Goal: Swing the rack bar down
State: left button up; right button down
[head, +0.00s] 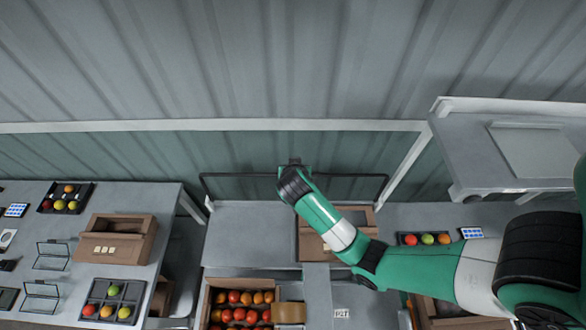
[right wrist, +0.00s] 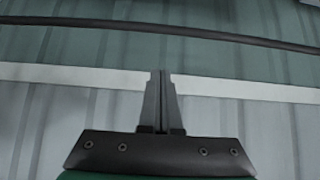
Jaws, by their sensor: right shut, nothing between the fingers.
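The rack bar (head: 240,174) is a thin dark rail with short bent ends, crossing level above the back of the grey bench in the head view. It also runs across the top of the right wrist view (right wrist: 225,37), past the fingertips and apart from them in that picture. My right gripper (head: 295,163) is at the middle of the bar's span, and my green and white arm hides part of the bar. Its fingers (right wrist: 161,75) are shut together with nothing between them. Whether it touches the bar cannot be told. My left gripper is out of view.
A wooden crate (head: 306,240) stands below the bar, partly behind my arm. A crate of tomatoes (head: 207,300) is at the front. A raised grey shelf (head: 460,150) juts out at right. A side table (head: 165,200) with trays stands at left.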

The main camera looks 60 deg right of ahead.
jog(key=shift+w+d+f, duration=0.25)
jog(key=shift+d+f, duration=0.2)
jog(key=shift+f, duration=0.75)
jog(key=shift+w+d+f, duration=0.2)
jog(key=shift+d+f, duration=0.2)
jog(key=shift+f, duration=0.85)
jog(key=shift+w+d+f, duration=0.25)
jog(key=shift+d+f, duration=0.2)
jog(key=shift+f, duration=0.75)
